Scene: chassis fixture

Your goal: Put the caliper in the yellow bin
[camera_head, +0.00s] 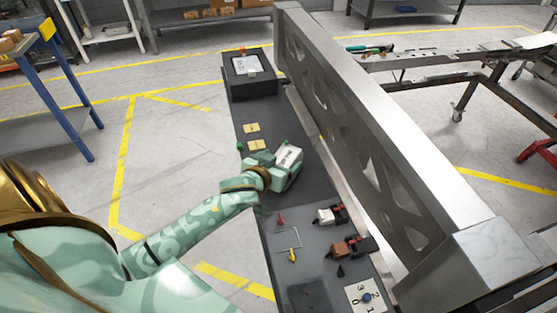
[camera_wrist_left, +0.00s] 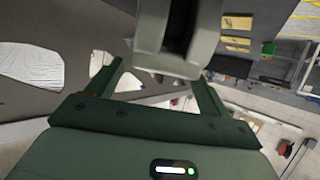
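My left gripper (camera_head: 288,160) is low over the dark bench top, near its middle. In the left wrist view its dark green fingers (camera_wrist_left: 160,85) stand apart, with a pale grey-green part between and beyond them. No object shows clearly between the fingers. A thin grey angular tool (camera_head: 290,238), perhaps the caliper, lies flat on the bench, nearer than the gripper. I cannot be sure it is the caliper. A yellow box (camera_head: 47,28), perhaps the yellow bin, shows on the blue-framed rack at the far left. My right gripper is in neither view.
A black box (camera_head: 250,75) stands at the bench's far end, with small yellow pieces (camera_head: 252,128) before it. A large metal beam (camera_head: 375,130) walls off the right side. Small red, white and brown items (camera_head: 332,214) and a numbered plate (camera_head: 366,297) occupy the near end.

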